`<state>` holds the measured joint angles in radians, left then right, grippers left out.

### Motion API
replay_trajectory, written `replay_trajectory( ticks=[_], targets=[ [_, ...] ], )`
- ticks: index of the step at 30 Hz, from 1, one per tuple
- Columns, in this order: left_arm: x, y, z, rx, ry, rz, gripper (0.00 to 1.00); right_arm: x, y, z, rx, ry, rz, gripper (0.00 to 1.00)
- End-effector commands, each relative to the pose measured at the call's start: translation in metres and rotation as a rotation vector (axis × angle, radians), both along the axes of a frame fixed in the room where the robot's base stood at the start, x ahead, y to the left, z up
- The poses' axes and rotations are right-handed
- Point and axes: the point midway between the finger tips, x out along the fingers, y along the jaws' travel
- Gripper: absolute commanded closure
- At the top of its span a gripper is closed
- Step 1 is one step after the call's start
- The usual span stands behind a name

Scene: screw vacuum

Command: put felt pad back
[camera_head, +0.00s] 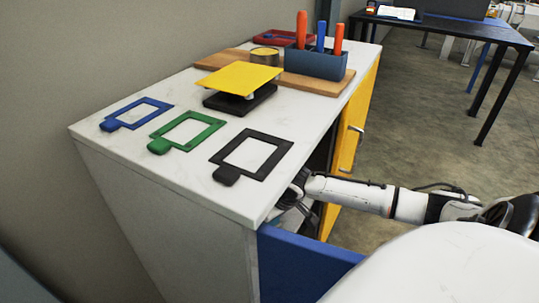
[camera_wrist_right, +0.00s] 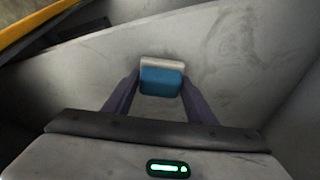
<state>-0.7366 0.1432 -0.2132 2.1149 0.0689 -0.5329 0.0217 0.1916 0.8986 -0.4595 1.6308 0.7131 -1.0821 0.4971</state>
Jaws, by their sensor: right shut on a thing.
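My right gripper (camera_wrist_right: 160,88) is shut on a small blue block with a whitish layer along its far edge, which looks like the felt pad (camera_wrist_right: 161,80). In the right wrist view the two dark fingers stand on either side of it, in front of a pale grey surface. I cannot tell whether the pad touches that surface. In the head view my right gripper (camera_head: 291,199) is at the open front of the white cabinet (camera_head: 200,240), below its top. The pad is hidden there. My left gripper is not in view.
Blue (camera_head: 137,113), green (camera_head: 187,129) and black (camera_head: 250,153) frames lie on the cabinet top. A yellow plate (camera_head: 242,77) on a black base and a blue tool holder (camera_head: 316,63) stand behind. A blue door (camera_head: 300,265) stands below my right arm; a yellow door (camera_head: 352,120) is beyond it.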

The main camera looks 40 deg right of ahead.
Motion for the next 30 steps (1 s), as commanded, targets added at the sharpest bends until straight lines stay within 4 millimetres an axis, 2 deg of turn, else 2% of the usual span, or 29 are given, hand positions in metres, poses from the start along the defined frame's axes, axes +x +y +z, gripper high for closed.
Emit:
replay_trajectory(
  ticks=[5, 6, 9, 19, 30],
  targets=[
    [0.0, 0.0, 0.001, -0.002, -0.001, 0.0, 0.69, 0.0, 0.0, -0.001, 0.0, 0.0, -0.001, 0.7],
    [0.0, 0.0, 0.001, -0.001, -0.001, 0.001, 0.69, 0.0, 0.0, -0.002, 0.0, 0.001, -0.001, 0.47],
    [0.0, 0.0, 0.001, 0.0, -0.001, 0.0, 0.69, 0.0, 0.0, -0.002, 0.0, 0.0, 0.0, 0.31],
    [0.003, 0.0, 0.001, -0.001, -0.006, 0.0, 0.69, 0.0, -0.001, 0.001, -0.001, -0.001, 0.0, 0.3],
    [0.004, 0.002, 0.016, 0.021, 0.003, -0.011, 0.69, -0.022, 0.001, 0.055, -0.002, 0.001, 0.0, 0.3]
  ],
)
